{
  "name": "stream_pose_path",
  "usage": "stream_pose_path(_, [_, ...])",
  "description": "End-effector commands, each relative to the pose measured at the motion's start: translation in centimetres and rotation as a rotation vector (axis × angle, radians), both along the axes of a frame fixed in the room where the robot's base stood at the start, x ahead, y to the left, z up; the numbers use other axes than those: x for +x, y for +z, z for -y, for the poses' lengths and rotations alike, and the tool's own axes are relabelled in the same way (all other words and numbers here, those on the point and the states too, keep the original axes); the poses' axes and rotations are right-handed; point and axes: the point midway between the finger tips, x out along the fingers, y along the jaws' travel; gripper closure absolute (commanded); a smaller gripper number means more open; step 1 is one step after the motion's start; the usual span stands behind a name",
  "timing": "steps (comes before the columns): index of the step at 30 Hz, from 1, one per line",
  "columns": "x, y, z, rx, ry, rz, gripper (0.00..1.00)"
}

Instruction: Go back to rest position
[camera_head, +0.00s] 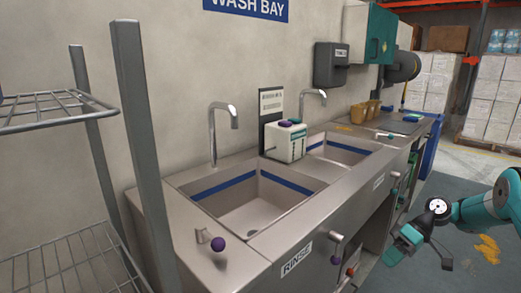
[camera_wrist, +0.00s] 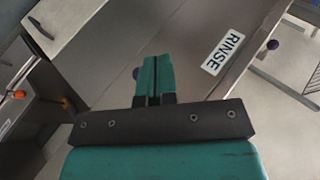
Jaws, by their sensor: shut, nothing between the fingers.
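My gripper (camera_head: 400,243) is at the lower right of the head view, in front of the steel sink counter and apart from it. In the wrist view its two teal fingers (camera_wrist: 154,78) are pressed together with nothing between them. The teal arm reaches in from the right edge of the head view.
The sink counter (camera_head: 225,262) has two basins, taps, a RINSE label (camera_head: 297,260) and a purple-knobbed lever (camera_head: 218,244). A white dispenser box (camera_head: 286,141) stands between the basins. A wire rack (camera_head: 135,110) stands at left. Dark floor mat (camera_head: 455,200) lies right; pallets stand behind.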

Motion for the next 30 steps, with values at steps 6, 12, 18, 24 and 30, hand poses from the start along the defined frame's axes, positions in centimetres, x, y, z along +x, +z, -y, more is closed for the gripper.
stream_pose_path(6, [0.4,3.4,-2.1,-0.033,0.001,0.002,1.00])
stream_pose_path(12, [0.2,7.9,-5.3,-0.082,0.001,0.008,1.00])
stream_pose_path(18, [-1.9,14.6,-10.4,-0.155,0.001,0.026,1.00])
stream_pose_path(24, [-8.5,22.1,-16.7,-0.261,-0.006,0.070,1.00])
stream_pose_path(30, [-18.0,26.6,-20.3,-0.353,-0.017,0.139,1.00])
